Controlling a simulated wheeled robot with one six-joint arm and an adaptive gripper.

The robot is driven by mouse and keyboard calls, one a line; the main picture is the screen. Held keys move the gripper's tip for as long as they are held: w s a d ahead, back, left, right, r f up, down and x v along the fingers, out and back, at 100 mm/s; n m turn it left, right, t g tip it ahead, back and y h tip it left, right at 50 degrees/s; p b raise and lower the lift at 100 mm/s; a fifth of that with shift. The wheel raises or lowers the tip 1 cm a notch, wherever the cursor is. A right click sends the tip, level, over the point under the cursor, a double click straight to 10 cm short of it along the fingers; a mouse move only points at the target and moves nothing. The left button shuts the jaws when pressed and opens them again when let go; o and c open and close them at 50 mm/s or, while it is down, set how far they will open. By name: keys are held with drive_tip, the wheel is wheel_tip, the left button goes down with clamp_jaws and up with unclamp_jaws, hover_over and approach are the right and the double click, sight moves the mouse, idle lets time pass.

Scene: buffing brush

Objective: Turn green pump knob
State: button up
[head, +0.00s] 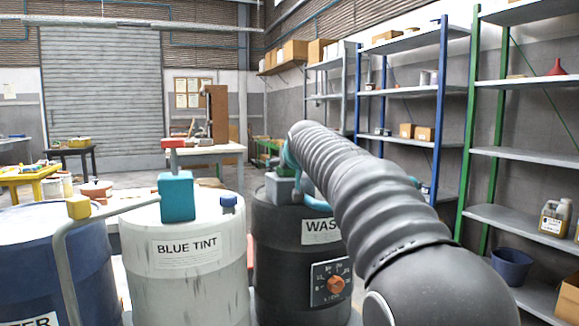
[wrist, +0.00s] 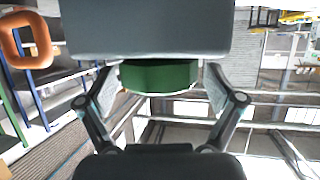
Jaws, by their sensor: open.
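The green knob (wrist: 160,76) shows in the wrist view, under a large grey block (wrist: 150,30). My gripper (wrist: 161,92) is open, with one finger on each side of the knob. The left finger is very close to the knob's edge, and I cannot tell whether it touches. A small gap shows on the right. In the head view my ribbed grey arm reaches away over the black drum (head: 270,250) labelled "WAS…". A grey block (head: 283,188) sits on that drum. My arm hides the green knob and most of the gripper there.
A white "BLUE TINT" drum (head: 185,275) carries a teal pump box (head: 176,197) and a bent pipe with a yellow end (head: 78,207). A blue drum (head: 50,260) stands left. A panel with an orange dial (head: 336,284) is on the black drum. Shelves (head: 405,90) line the right.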

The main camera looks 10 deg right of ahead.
drive_tip(key=c, duration=1.1)
drive_tip(key=shift+c, duration=0.2)
drive_tip(key=shift+a+f+m+h, duration=0.1)
drive_tip(key=shift+m+h, duration=0.4)
drive_tip(key=shift+h, duration=0.1)
drive_tip(key=shift+m+h+b, duration=0.5)
drive_tip(key=shift+h, duration=0.1)
drive_tip(key=m+g+h+b, duration=0.1)
drive_tip(key=m+h, duration=0.2)
drive_tip(key=shift+h, duration=0.3)
drive_tip(key=m+g+h+p, duration=0.1)
drive_tip(key=m, duration=0.1)
drive_tip(key=m+g+h, duration=0.1)
drive_tip(key=g+h, duration=0.1)
drive_tip(key=shift+w+r+m+p, duration=0.1)
drive_tip(key=shift+r+m+p, duration=0.1)
drive_tip(key=shift+m+p, duration=0.2)
drive_tip(key=shift+f+m+g+h+p, duration=0.15)
drive_tip(key=shift+m+g+h+p, duration=0.35)
drive_tip(key=shift+m+g+h, duration=0.65)
drive_tip(key=shift+m+g, duration=0.45)
